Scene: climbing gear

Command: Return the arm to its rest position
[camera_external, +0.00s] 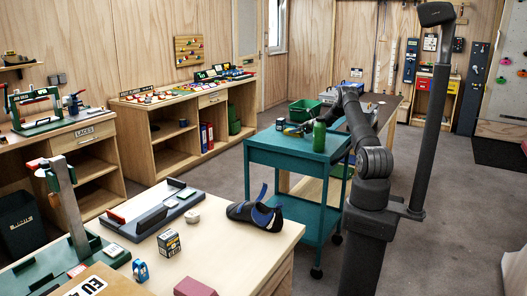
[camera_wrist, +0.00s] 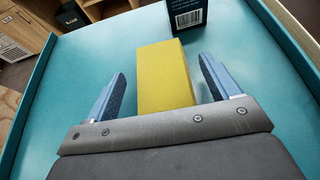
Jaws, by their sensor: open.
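My arm (camera_external: 374,160) reaches from its dark column over the teal cart (camera_external: 275,150) in the external view. In the wrist view my gripper (camera_wrist: 163,70) is open, its two blue-grey fingers spread on either side of a yellow block (camera_wrist: 165,85). A gap shows between each finger and the block. The block lies on the teal cart top (camera_wrist: 80,85); how high the fingers are above that top is hard to tell. In the external view the gripper is small and partly hidden behind the bottle.
A green bottle (camera_external: 319,137) stands on the cart close to my arm. A dark box with a barcode label (camera_wrist: 187,15) stands just beyond the block. A pale table with a shoe (camera_external: 255,215) is at front left. A dark post (camera_external: 431,130) rises beside my base.

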